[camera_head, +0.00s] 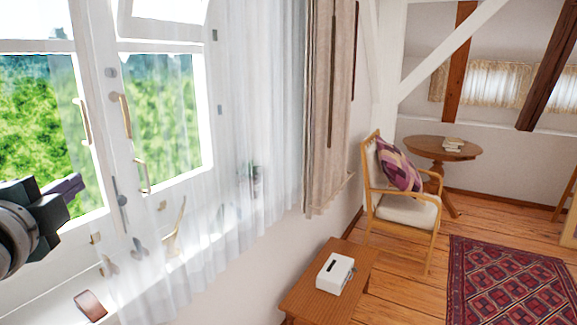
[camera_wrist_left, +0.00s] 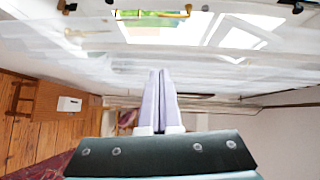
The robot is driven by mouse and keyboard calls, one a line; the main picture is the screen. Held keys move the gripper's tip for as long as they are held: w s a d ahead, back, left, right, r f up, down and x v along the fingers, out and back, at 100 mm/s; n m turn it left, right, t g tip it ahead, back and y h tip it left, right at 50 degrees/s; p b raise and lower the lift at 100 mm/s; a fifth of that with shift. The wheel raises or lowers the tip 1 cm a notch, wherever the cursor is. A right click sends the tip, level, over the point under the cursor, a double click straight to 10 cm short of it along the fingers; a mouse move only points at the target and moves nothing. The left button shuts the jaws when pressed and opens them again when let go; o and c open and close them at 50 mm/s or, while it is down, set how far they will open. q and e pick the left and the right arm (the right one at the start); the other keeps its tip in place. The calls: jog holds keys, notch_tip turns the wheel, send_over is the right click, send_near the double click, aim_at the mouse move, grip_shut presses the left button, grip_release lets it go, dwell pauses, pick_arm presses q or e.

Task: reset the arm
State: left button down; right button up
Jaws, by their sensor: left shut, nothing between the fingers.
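My left gripper (camera_head: 70,186) comes in from the left edge of the head view, in front of the window (camera_head: 150,120). Its fingers are shut and hold nothing. In the left wrist view the two pale fingers (camera_wrist_left: 158,100) lie together, pointing along the wall with the sheer curtain (camera_wrist_left: 60,40) beside them. My right gripper is in neither view.
A sheer curtain (camera_head: 265,130) hangs at the window, with small objects on the sill behind it. A wooden side table (camera_head: 300,295) bears a white box (camera_head: 334,275). Beyond are an armchair (camera_head: 405,208), a round table (camera_head: 425,145) and a patterned rug (camera_head: 505,285).

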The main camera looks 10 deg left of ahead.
pick_arm(q)
jog(key=s+d+f+n+g+h, duration=0.1)
jog(key=s+d+f+n+g, duration=0.3)
jog(key=s, duration=0.3)
jog(key=s+d+f+n+g+h, duration=0.1)
jog(key=s+d+f+n+g, duration=0.25)
jog(key=s+f, duration=0.25)
jog(key=s+d+f+n+g+h, duration=0.2)
jog(key=s+d+g, duration=0.15)
jog(key=s, duration=0.35)
jog(key=s+d+f+n+g+h, duration=0.1)
jog(key=s+d+g+h, duration=0.1)
jog(key=s+d, duration=0.45)
jog(key=w+a+p+v, duration=0.1)
jog(key=w+p+v, duration=0.2)
jog(key=p+v, duration=1.3)
jog(key=shift+r, duration=0.4)
